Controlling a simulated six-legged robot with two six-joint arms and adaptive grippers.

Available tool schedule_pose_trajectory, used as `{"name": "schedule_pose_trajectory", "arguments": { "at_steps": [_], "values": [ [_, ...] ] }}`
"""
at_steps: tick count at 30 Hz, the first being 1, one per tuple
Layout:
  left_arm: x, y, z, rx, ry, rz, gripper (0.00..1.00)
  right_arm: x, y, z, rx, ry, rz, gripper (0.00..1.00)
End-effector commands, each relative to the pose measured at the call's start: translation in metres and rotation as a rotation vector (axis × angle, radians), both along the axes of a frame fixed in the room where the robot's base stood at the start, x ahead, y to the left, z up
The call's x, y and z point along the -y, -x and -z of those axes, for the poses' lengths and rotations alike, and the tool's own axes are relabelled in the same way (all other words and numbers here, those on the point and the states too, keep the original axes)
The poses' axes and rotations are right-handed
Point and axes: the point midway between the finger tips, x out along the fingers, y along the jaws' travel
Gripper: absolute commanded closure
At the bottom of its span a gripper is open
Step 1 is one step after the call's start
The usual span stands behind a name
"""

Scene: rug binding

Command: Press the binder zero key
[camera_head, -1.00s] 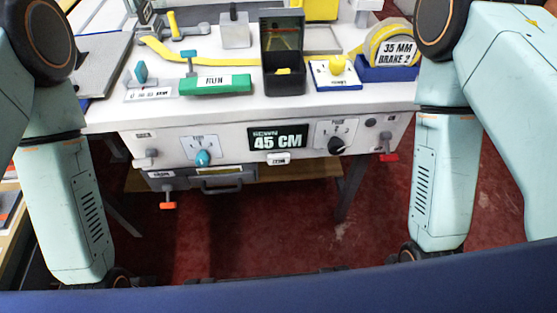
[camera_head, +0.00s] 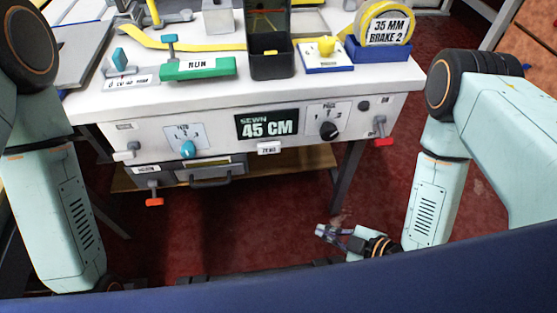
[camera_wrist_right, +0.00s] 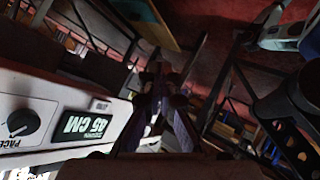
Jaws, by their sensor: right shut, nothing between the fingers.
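In the right wrist view the display (camera_wrist_right: 84,125) shows tilted at the left. My right gripper (camera_head: 323,231) is low in front of the bench, below and to the right of the key and well apart from it. It is shut and empty; its dark fingers show in the middle of the right wrist view (camera_wrist_right: 160,80). My left gripper is out of view.
A drawer (camera_head: 205,172) sits below at left. A green RUN bar (camera_head: 198,68) and a yellow tape roll (camera_head: 385,24) are on top. Red floor is open in front.

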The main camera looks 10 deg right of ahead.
Motion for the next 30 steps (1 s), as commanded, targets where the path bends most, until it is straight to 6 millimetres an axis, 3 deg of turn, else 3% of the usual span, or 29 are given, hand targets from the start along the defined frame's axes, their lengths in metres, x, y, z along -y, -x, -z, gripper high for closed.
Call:
{"name": "schedule_pose_trajectory", "arguments": {
  "at_steps": [7,15,21,30],
  "values": [
    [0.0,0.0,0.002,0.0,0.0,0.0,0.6,-0.015,-0.031,-0.045,0.501,0.094,-0.234,1.0],
    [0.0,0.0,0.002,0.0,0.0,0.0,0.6,-0.024,-0.041,-0.093,0.943,0.234,-0.345,1.0],
    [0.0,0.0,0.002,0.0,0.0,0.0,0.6,-0.023,-0.042,-0.102,1.057,0.324,-0.361,1.0],
    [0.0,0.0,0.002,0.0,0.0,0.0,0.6,-0.023,-0.042,-0.102,1.07,0.343,-0.368,1.0]
  ]
}}
